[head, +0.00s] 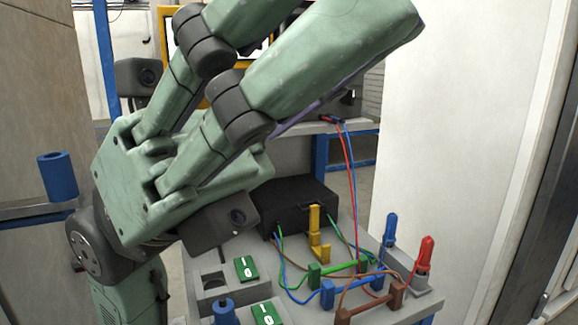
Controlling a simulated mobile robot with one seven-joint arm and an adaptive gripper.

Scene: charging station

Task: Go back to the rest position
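My green gripper (283,40) is large and close in the head view, reaching from the left toward the top centre. Its green body (150,180) shows at the left with my wrist below it. Two fingers with dark grey joints point up and right, side by side with a gap between them. Nothing shows held between them. One finger runs out of the picture at the top. The gripper appears above and in front of the grey workbench (375,315) and hides part of its left side.
The bench holds a black box (300,200), a yellow latch (317,235), green 1/0 switches (247,268), cables with clips (328,290), and blue (390,230) and red (425,255) handles. A blue cylinder (58,176) shows at left. A white wall (460,120) bounds the right.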

